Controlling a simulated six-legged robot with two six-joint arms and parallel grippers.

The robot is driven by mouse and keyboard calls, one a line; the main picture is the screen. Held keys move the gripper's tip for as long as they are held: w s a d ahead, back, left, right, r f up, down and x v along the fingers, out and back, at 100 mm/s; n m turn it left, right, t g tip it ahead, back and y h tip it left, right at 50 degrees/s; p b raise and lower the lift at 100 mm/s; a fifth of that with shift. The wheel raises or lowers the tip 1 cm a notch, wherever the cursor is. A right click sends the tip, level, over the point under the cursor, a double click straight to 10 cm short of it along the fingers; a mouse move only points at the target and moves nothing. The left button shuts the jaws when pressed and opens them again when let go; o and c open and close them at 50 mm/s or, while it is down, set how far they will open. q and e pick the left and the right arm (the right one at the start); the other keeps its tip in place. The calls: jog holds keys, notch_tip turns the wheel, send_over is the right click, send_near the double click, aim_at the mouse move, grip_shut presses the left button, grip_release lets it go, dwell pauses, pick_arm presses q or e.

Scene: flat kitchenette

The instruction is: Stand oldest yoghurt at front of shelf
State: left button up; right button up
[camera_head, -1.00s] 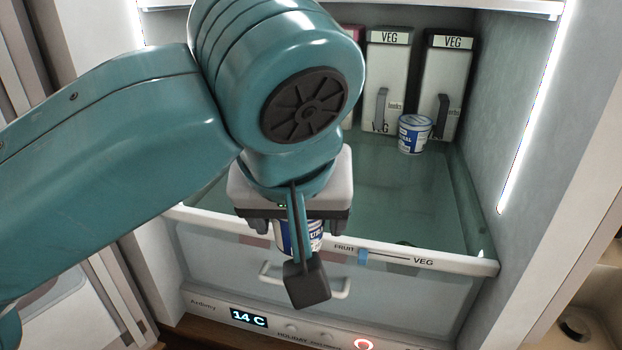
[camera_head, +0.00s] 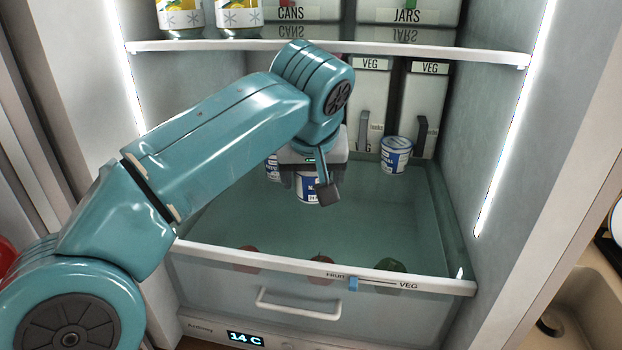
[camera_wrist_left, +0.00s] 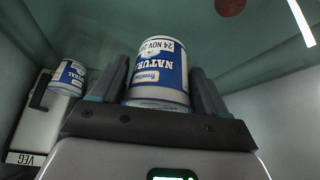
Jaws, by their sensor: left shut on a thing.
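My left gripper (camera_head: 308,180) is shut on a blue-and-white yoghurt pot (camera_head: 306,193) over the middle of the glass shelf (camera_head: 330,230). In the left wrist view the held pot (camera_wrist_left: 158,75) sits between the fingers, its label reading NATURAL and a date starting 24 NOV. I cannot tell whether its base touches the glass. A second yoghurt pot (camera_head: 272,169) stands just left of the gripper, partly hidden by it. A third pot (camera_head: 396,156) stands at the back right, before the VEG bins. Its date is not readable. My right gripper is out of view.
White VEG bins (camera_head: 422,105) line the back. A white upper shelf edge (camera_head: 440,54) runs above my left arm. The shelf's front rim (camera_head: 420,283) has a FRUIT–VEG slider. The glass is clear in front and right of the held pot. Produce (camera_head: 322,272) shows below.

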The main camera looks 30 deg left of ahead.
aim_at(312, 189)
pick_arm(q)
jog(key=shift+w+a+f, duration=0.1)
jog(key=shift+w+a, duration=0.1)
jog(key=shift+w, duration=0.1)
jog(key=shift+f, duration=1.65)
jog(key=shift+f+b, duration=0.15)
jog(key=shift+b, duration=0.25)
jog(key=o, duration=1.1)
jog(key=shift+o, duration=0.2)
jog(key=shift+s+d+r, duration=0.1)
jog(key=shift+s+r, duration=0.05)
jog(key=shift+r, duration=0.25)
jog(key=p+v, duration=0.1)
jog(key=v, duration=1)
jog(key=shift+s+r+p, duration=0.15)
jog(key=shift+r+p, duration=0.05)
jog(key=shift+p, duration=0.2)
jog(key=shift+s, duration=0.1)
